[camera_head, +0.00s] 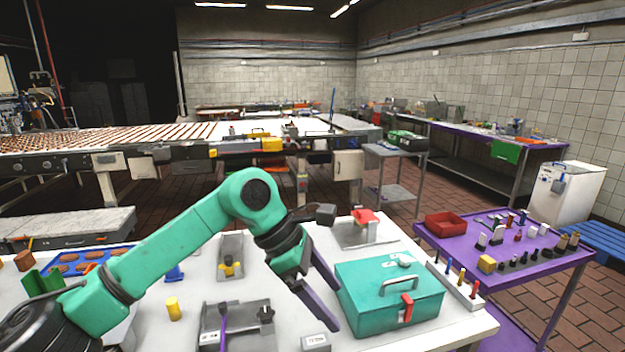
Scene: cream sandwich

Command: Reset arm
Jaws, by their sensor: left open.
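My left arm comes in from the left, bends at a green elbow and reaches down over the white table (475,326). My left gripper (337,308) points down and to the right, with its two dark purple fingers spread apart and nothing seen between them. It is at the left side of a teal case (372,294) with a grey handle and a red latch. I cannot tell whether a finger touches the case. My right gripper is not in view.
A grey tray (235,326) and a yellow cylinder (174,308) are on the table left of the gripper. A metal holder with a red block (366,216) stands behind the case. A purple table (530,277) with a red bin (446,224) and several small items is at the right.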

